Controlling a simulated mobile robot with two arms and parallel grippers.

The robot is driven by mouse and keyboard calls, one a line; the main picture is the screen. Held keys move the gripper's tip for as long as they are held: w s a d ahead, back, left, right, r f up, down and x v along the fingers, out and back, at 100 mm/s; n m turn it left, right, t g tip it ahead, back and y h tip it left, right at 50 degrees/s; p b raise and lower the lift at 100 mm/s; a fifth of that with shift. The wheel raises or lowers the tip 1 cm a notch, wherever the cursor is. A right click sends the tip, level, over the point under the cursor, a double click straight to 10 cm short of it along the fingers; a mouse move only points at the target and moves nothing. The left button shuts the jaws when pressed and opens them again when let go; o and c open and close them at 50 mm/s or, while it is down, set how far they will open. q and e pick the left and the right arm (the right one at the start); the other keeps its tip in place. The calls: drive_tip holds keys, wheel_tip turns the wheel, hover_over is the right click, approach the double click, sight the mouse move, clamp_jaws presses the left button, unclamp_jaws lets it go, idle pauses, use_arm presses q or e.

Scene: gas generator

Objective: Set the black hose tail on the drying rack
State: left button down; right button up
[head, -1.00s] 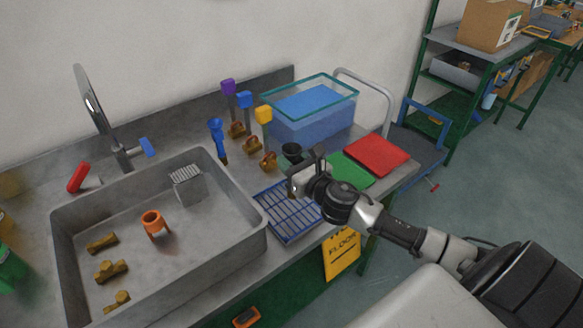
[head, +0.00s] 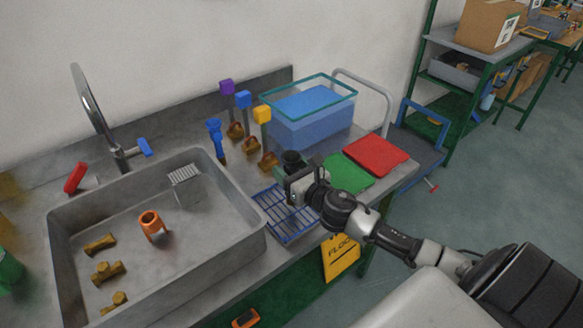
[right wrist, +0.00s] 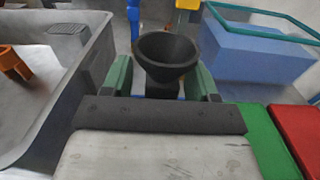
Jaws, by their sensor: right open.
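The black hose tail (head: 292,158) has a wide round mouth facing up and a narrower stem below. In the right wrist view the hose tail (right wrist: 166,55) is upright between my right gripper's (right wrist: 165,85) two green fingers, which are open on either side of its stem. In the head view my right gripper (head: 293,182) is over the far right part of the drying rack (head: 274,214), a blue wire rack beside the sink. The hose tail's foot is hidden, so I cannot tell what it rests on. My left gripper is out of view.
A grey sink (head: 215,262) with brass fittings and an orange part (head: 151,226) lies left of the rack. Brass valves with coloured handles and a blue tub (head: 310,128) stand behind. Green (head: 350,178) and red (head: 376,153) boards lie to the right.

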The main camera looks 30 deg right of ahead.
drive_tip(key=shift+r, duration=0.25)
drive_tip(key=shift+s+f, duration=0.15)
drive_tip(key=shift+s, duration=0.1)
drive_tip(key=s+b, duration=0.2)
drive_tip(key=s, duration=0.9)
drive_tip(key=shift+s+d, duration=0.25)
drive_tip(key=shift+d, duration=0.2)
